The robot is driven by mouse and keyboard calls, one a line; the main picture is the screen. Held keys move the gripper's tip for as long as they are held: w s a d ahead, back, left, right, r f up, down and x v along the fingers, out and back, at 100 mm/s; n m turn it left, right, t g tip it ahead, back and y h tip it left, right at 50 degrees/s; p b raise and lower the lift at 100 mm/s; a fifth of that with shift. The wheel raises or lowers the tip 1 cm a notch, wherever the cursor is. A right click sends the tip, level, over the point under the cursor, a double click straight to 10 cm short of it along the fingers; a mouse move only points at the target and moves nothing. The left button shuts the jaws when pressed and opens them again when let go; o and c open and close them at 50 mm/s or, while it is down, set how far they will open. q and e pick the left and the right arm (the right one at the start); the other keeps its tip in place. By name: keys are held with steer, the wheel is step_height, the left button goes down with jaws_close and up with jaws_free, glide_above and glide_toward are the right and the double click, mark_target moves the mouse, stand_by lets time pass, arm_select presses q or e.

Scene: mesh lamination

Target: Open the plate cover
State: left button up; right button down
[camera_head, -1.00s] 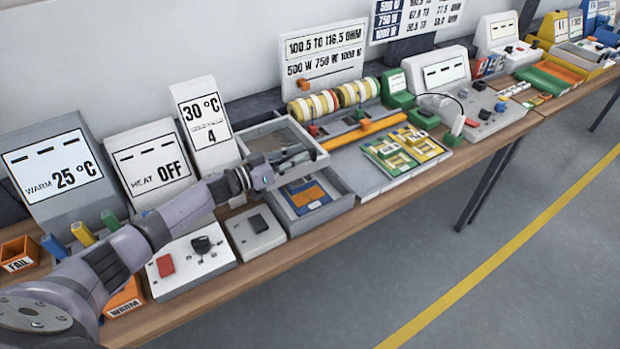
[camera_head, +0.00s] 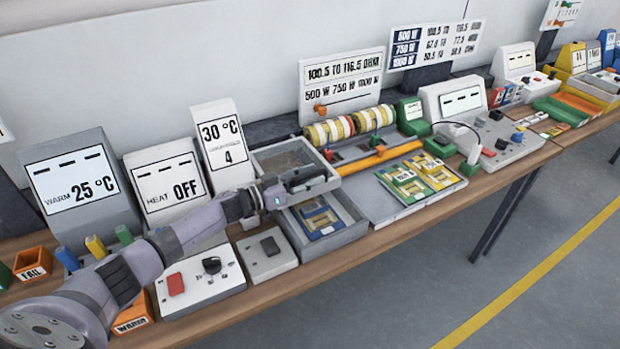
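The plate cover (camera_head: 267,157) is a grey framed lid with a darker inner panel. It stands raised and tilted back above its open grey tray base (camera_head: 346,228). A blue and tan mesh piece (camera_head: 318,218) lies in the base. My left gripper (camera_head: 306,180) is at the lid's front edge, with its dark fingers against or just over it. Whether the fingers are shut on the edge cannot be made out at this size. My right gripper is out of view.
A black-knob control box (camera_head: 222,284) and a small grey switch box (camera_head: 262,262) stand left of the base. An orange bar (camera_head: 378,159) lies just to the right, near a panel with green and yellow pieces (camera_head: 424,188). Signs stand behind.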

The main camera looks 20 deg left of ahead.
arm_select(q)
steer(key=v, duration=1.2)
